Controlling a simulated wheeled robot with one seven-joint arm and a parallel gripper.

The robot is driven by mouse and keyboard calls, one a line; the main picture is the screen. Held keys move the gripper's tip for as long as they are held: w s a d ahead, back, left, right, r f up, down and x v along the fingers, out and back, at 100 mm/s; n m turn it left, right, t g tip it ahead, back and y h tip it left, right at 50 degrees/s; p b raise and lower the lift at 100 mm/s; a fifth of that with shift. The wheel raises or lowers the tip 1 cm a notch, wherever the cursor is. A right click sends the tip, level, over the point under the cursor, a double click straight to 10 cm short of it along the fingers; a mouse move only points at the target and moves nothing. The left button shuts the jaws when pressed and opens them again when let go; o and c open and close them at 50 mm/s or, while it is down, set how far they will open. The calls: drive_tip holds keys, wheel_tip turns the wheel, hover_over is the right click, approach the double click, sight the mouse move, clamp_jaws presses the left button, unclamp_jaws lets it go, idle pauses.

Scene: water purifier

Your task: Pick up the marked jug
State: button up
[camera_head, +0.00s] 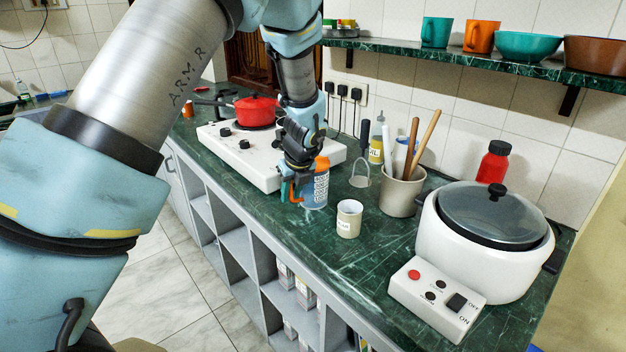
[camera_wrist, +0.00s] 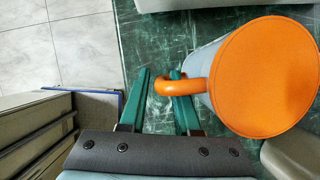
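The jug (camera_head: 317,188) has a pale blue body with a light pattern, an orange lid and an orange handle. It stands upright on the green counter, in front of the stove. In the wrist view its lid (camera_wrist: 265,75) fills the right side, and its handle (camera_wrist: 178,87) points left. My gripper (camera_wrist: 160,73) is open, its two green fingers apart. The handle's outer part lies between the fingers and crosses over the right finger, which looks to be inside or under the loop. Contact cannot be told. In the head view my gripper (camera_head: 291,186) is at the handle side.
A labelled white cup (camera_head: 349,219) stands close to the jug's right. Behind are a wire whisk (camera_head: 360,172) and a utensil pot (camera_head: 400,193). The white stove (camera_head: 240,160) carries a red pot (camera_head: 256,108). A large cooker (camera_head: 480,255) stands at right. The counter's front edge is near.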

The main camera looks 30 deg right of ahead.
drive_tip(key=shift+w+f, duration=0.15)
drive_tip(key=shift+f, duration=0.2)
clamp_jaws()
drive_tip(key=shift+r, duration=0.1)
idle(1.1)
